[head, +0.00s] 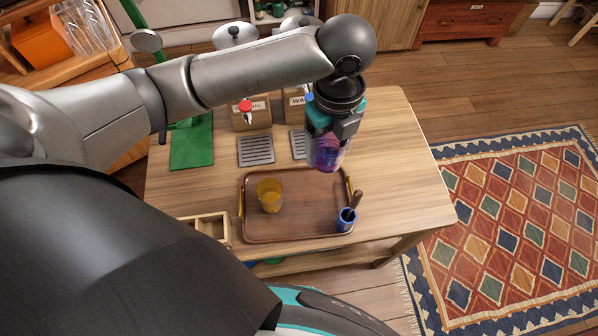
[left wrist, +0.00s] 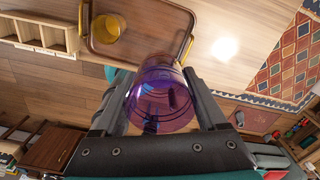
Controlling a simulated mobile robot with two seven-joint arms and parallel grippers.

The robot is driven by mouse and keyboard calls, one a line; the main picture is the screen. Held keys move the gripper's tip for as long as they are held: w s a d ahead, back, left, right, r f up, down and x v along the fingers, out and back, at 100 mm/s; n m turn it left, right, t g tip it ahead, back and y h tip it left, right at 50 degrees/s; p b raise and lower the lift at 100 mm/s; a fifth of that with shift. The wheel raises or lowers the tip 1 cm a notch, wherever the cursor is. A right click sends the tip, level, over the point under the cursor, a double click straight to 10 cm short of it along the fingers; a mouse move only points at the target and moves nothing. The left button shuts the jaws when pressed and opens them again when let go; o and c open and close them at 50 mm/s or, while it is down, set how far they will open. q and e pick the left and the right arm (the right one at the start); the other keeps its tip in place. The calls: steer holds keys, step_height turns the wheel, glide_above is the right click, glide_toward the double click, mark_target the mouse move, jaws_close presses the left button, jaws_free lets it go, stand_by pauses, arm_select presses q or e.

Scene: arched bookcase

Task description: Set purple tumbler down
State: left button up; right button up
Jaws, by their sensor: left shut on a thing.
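My left gripper (head: 328,150) is shut on the clear purple tumbler (head: 329,158) and holds it over the far right part of the wooden table. In the left wrist view the purple tumbler (left wrist: 160,100) is between the two fingers of the gripper (left wrist: 163,92). In the head view the tumbler hangs just beyond the tray's back edge; whether its base touches anything cannot be told. A brown tray (head: 300,226) with brass handles lies on the table below. My right gripper is not in view.
On the tray stand a yellow tumbler (head: 268,195) and a blue cup (head: 345,220) holding a brown stick. Behind are labelled dispensers (head: 251,114), a grey drip grate (head: 256,150) and a green mat (head: 192,146). A divided wooden box (head: 213,228) sits front left. The table's right side (head: 405,170) is bare.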

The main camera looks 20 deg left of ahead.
arm_select(q)
step_height(320, 180, down, 20)
steer(key=b, duration=0.5)
steer(key=shift+r, duration=0.1)
steer(key=o, duration=1.5)
step_height(320, 180, up, 12)
steer(key=p, duration=0.3)
